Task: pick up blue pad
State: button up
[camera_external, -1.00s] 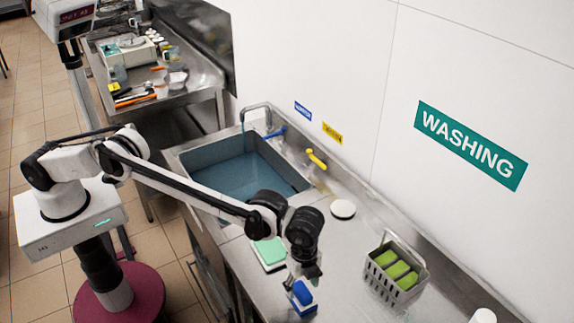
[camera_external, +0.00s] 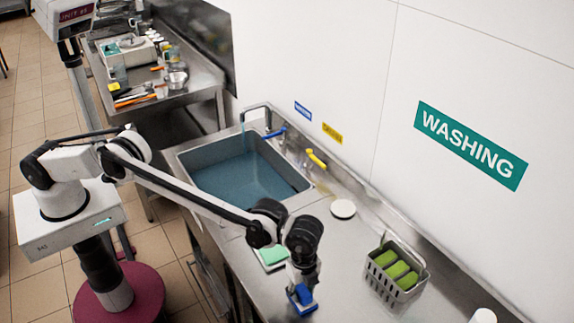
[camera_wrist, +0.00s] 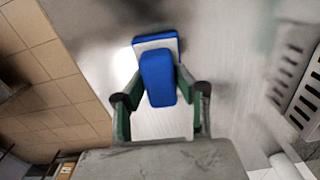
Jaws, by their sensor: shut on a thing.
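The blue pad (camera_wrist: 158,80) sits between the fingers of my gripper (camera_wrist: 160,88) in the wrist view. My gripper is shut on it. Just beyond it, a white block with a blue edge (camera_wrist: 155,42) shows; I cannot tell whether the pad touches it. In the external view my gripper (camera_external: 302,277) points down over the front part of the steel counter, with blue (camera_external: 302,298) at its tips. The fingers and wrist hide part of the pad there.
A green pad on a white base (camera_external: 271,256) lies left of my gripper. A grey basket (camera_external: 396,285) with green pads stands to the right. A white round disc (camera_external: 343,209) and the water-filled sink (camera_external: 240,178) lie behind. The counter's front edge is close.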

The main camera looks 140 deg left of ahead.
aim_at(302, 289)
jog(key=shift+r, duration=0.1)
jog(key=shift+r, duration=0.5)
notch_tip(302, 289, up, 3)
jog(key=shift+f+b, duration=0.15)
jog(key=shift+b, duration=0.2)
jog(key=s+a+r+b, duration=0.1)
jog(key=s+a+r, duration=0.5)
jog(key=s, duration=0.3)
jog(key=shift+s+a+r, duration=0.25)
jog(key=shift+a+r, duration=0.15)
jog(key=shift+r, duration=0.2)
